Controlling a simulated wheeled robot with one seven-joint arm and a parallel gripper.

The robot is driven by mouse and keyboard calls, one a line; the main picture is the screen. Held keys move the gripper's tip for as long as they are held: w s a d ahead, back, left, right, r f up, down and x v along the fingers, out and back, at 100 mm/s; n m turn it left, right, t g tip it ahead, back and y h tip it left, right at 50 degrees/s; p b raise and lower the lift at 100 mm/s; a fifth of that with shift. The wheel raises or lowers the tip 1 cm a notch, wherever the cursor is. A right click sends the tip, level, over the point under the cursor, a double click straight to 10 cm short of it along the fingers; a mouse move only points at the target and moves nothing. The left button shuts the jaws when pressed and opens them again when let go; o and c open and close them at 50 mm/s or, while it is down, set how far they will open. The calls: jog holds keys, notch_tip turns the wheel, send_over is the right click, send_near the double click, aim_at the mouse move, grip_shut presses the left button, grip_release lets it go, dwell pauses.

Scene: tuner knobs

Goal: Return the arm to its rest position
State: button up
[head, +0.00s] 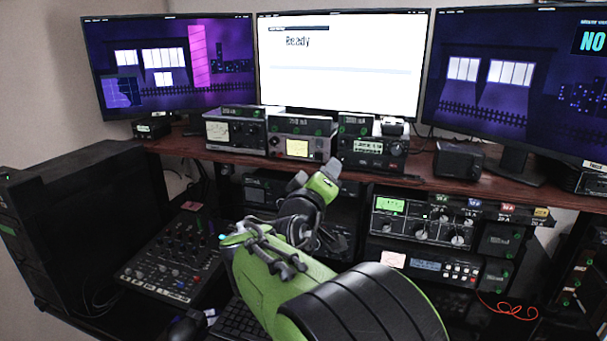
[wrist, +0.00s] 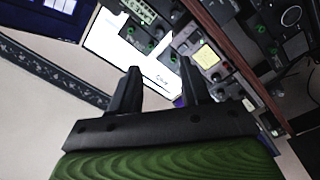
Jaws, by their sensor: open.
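My gripper (wrist: 160,82) is open and empty in the wrist view, its two dark fingers standing apart with nothing between them. In the head view my green and black arm reaches up from the lower right toward the middle of the desk, and my gripper (head: 318,180) is at its far end, in front of the equipment shelf. The fingertips are hard to make out there. The radio with knobs and a green meter (head: 415,220) stands to the right of my arm on the lower level. It appears apart from my gripper.
Three monitors stand along the back; the middle one (head: 340,60) reads "Ready". Several radio units (head: 236,130) line the wooden shelf (head: 440,180). A mixer (head: 172,258) and a black case (head: 90,220) are at left. A keyboard (head: 240,322) lies below my arm. A red cable (head: 508,310) lies at right.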

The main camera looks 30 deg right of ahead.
jog(key=s+a+f+g+y, duration=0.3)
jog(key=s+a+f+y, duration=0.4)
jog(key=s+a+f, duration=0.35)
jog(key=s+a+f+g+y, duration=0.2)
jog(key=s+a+f+y, duration=0.5)
jog(key=s+a, duration=0.55)
notch_tip(320, 180, up, 14)
jog(key=s+p, duration=0.1)
jog(key=p, duration=1.3)
jog(key=shift+d+y, duration=0.2)
jog(key=shift+y, duration=0.1)
jog(key=shift+r, duration=0.1)
